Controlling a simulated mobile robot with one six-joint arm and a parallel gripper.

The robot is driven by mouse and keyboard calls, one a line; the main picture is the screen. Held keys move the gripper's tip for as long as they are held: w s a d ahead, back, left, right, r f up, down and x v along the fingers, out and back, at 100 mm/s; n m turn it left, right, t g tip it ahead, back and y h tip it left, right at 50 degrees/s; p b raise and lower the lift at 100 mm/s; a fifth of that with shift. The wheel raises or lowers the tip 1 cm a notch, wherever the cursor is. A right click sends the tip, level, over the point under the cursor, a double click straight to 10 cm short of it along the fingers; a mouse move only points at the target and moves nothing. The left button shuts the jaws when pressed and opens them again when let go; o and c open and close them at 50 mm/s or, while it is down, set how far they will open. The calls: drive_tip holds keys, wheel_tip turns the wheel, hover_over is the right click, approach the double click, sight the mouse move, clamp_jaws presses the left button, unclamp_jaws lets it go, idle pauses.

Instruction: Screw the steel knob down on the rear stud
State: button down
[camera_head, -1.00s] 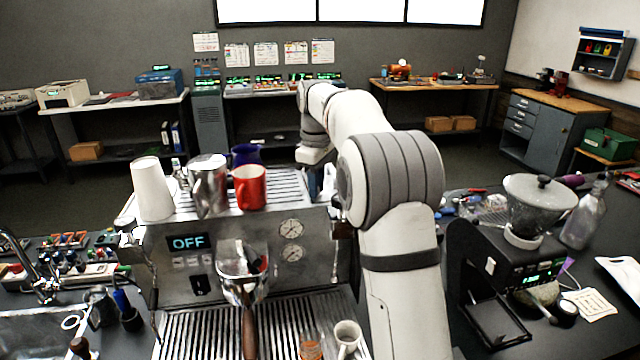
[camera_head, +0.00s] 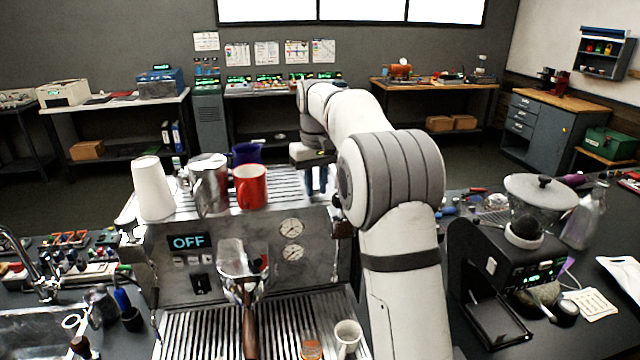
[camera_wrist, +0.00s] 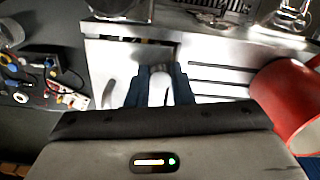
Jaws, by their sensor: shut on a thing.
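My gripper (camera_head: 318,188) points down behind the right end of the espresso machine's top, partly hidden by my arm and the machine in the head view. In the wrist view my gripper (camera_wrist: 163,86) has its two dark blue fingers closed on either side of a small, pale, rounded metal piece, the steel knob (camera_wrist: 161,72). The knob lies over the machine's bright metal surface (camera_wrist: 105,57). I cannot make out the rear stud; whether the knob sits on it cannot be told.
A red mug (camera_head: 249,187), a steel pitcher (camera_head: 208,186), a white cup stack (camera_head: 152,189) and a blue vessel (camera_head: 246,153) stand on the machine's top, left of my gripper. In the wrist view the red mug (camera_wrist: 290,100) is close on the right. A grinder (camera_head: 520,255) stands right.

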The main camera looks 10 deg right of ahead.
drive_tip(key=shift+r+m, duration=0.15)
drive_tip(key=shift+m, duration=0.15)
drive_tip(key=c, duration=1.3)
unclamp_jaws()
drive_tip(key=shift+c, duration=0.2)
drive_tip(key=shift+o, duration=0.8)
drive_tip(key=o, duration=0.4)
drive_tip(key=shift+r, duration=3.45)
